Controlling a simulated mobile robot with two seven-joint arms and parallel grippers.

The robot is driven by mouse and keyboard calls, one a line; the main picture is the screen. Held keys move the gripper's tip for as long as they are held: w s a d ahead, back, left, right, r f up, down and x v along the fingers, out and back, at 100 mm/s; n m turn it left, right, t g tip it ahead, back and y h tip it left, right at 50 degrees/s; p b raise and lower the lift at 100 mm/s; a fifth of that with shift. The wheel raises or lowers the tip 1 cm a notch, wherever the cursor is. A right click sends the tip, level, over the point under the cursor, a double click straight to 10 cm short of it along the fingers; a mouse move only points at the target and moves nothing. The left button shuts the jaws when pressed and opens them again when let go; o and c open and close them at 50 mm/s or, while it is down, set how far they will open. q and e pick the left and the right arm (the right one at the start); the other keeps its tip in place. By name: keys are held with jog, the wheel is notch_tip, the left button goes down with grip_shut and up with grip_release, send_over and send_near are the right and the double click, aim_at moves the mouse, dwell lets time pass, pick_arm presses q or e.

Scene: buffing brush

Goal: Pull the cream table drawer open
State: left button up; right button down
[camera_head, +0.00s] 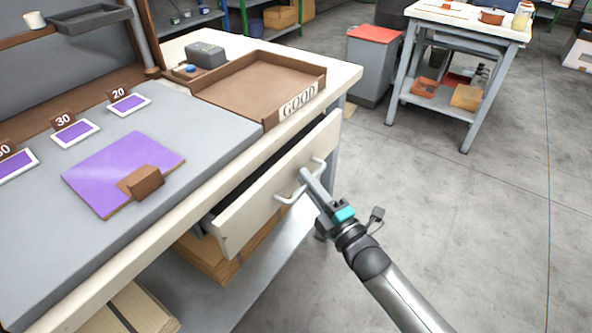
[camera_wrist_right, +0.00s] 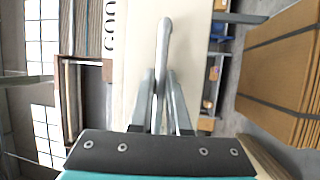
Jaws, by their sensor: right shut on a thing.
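The cream drawer (camera_head: 252,205) sits under the right part of the workbench and is partly open, with a dark gap behind its front panel. A pale bar handle (camera_head: 286,199) is on its front. My right gripper (camera_head: 305,178) is at the handle, its fingers shut around the bar. In the right wrist view, the handle (camera_wrist_right: 163,60) runs between the two fingers of the gripper (camera_wrist_right: 160,100), and the cream drawer front (camera_wrist_right: 190,50) is behind it. The inside of the drawer is mostly hidden. My left gripper is not in view.
On the bench are a brown GOOD tray (camera_head: 265,85), a purple sheet (camera_head: 120,172) with a brown block (camera_head: 142,183), and number cards. Cardboard (camera_head: 215,262) lies on the shelf below. The floor (camera_head: 450,220) to the right is clear; a cart (camera_head: 465,60) stands beyond.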

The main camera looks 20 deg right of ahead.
pick_arm(q)
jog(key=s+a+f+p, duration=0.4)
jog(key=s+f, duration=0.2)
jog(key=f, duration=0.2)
jog(key=shift+p, duration=0.3)
pick_arm(e)
jog(key=s+d, duration=1.2)
jog(key=s, duration=0.4)
jog(key=shift+d, duration=0.25)
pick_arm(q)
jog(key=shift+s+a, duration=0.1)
pick_arm(e)
jog(key=c, duration=1.2)
grip_release()
jog(key=shift+o, duration=0.2)
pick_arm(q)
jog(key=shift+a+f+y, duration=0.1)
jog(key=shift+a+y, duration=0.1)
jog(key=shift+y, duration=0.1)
pick_arm(e)
jog(key=v, duration=1.5)
jog(key=shift+s, duration=0.2)
